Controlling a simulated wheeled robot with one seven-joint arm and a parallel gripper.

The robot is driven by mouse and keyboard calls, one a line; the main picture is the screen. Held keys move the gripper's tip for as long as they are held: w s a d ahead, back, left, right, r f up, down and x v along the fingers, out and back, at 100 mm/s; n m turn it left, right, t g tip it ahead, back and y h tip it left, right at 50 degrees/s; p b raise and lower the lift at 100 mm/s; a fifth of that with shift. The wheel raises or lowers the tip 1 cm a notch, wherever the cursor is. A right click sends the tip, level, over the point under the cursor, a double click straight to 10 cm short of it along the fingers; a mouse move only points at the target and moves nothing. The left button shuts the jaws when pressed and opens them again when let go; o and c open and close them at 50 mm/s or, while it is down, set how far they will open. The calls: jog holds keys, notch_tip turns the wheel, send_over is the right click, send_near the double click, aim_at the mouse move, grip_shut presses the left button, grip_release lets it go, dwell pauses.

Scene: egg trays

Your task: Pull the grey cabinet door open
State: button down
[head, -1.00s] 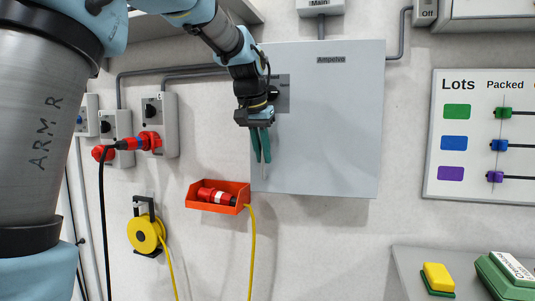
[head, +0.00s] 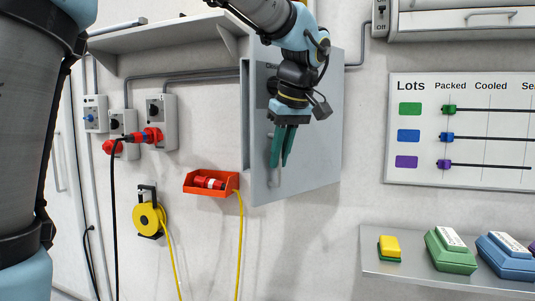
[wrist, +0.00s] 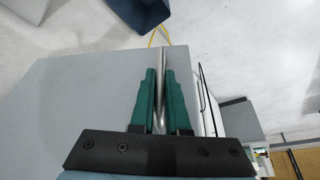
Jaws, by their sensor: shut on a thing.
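The grey cabinet door (head: 315,150) hangs on the wall in the head view and stands ajar. Its left edge is out from the cabinet body (head: 245,120), which shows as a narrow strip at the left. My gripper (head: 281,165) is in front of the door's left part, fingers pointing down, shut on the vertical metal handle (head: 275,178). In the wrist view the handle (wrist: 164,60) runs between the two green fingers of my gripper (wrist: 160,72), with the grey door face (wrist: 85,95) beside them. My arm hides the door's upper part.
An orange bin (head: 211,190) with a red plug is mounted below left of the door. A yellow cable reel (head: 149,218) hangs further left. A whiteboard (head: 460,130) is at right, above a shelf (head: 410,270) with coloured boxes. The wall below the door is clear.

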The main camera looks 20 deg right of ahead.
jog(key=s+d+n+y+p, duration=0.1)
jog(key=s+d+n, duration=0.3)
jog(key=s+d, duration=0.5)
jog(key=shift+s+d+n+g+y+p, duration=0.35)
jog(key=shift+s+p, duration=0.55)
jog(key=shift+s, duration=0.55)
jog(key=c, duration=0.9)
grip_release()
jog(key=v, duration=1)
jog(key=shift+s+d+r, duration=0.1)
jog(key=shift+s+r, duration=0.05)
jog(key=shift+r, duration=0.2)
